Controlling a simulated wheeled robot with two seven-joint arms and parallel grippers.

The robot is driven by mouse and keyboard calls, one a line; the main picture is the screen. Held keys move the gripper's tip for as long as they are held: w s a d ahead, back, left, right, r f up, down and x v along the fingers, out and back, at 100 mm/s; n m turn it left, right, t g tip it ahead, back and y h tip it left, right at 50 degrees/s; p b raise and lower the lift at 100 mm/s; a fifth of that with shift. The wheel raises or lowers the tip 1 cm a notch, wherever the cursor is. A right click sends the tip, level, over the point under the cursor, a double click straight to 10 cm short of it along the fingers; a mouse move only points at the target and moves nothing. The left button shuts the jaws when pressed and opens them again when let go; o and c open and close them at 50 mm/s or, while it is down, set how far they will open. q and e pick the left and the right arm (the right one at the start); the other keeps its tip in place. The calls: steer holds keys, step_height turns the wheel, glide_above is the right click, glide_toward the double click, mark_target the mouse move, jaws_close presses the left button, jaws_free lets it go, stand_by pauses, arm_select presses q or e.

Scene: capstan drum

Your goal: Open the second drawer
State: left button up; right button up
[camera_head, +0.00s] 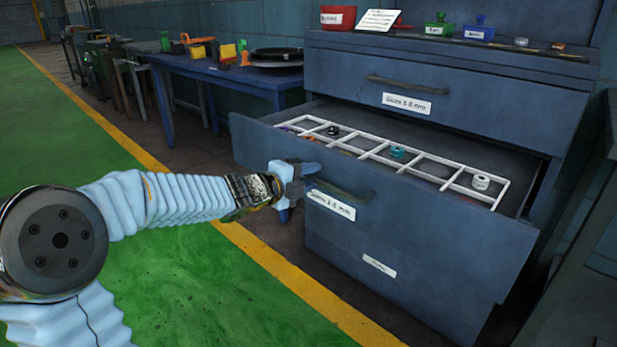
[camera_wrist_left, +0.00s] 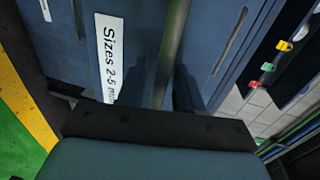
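The second drawer (camera_head: 400,225) of the blue-grey cabinet is pulled well out, showing a white divided tray (camera_head: 408,169) inside. Its front carries a dark bar handle (camera_head: 345,191) and a white size label (camera_head: 331,205). My left gripper (camera_head: 300,190) is at the left end of this handle, its fingers spread apart. In the left wrist view the handle (camera_wrist_left: 173,48) runs down toward the gripper, beside the label (camera_wrist_left: 110,58); one finger (camera_wrist_left: 187,90) is close to it. I cannot tell whether they touch. My right gripper is not in view.
The top drawer (camera_head: 440,95) is shut, and a lower drawer (camera_head: 385,275) is below. A red bin (camera_head: 338,18) and small green and blue containers stand on the cabinet. A blue workbench (camera_head: 230,73) is behind. Green floor (camera_head: 200,290) is free in front.

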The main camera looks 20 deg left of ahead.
arm_select(q)
steer(key=p+v, duration=0.2)
steer(key=v, duration=1.1)
steer(key=shift+s, duration=0.4)
steer(key=shift+a, duration=0.1)
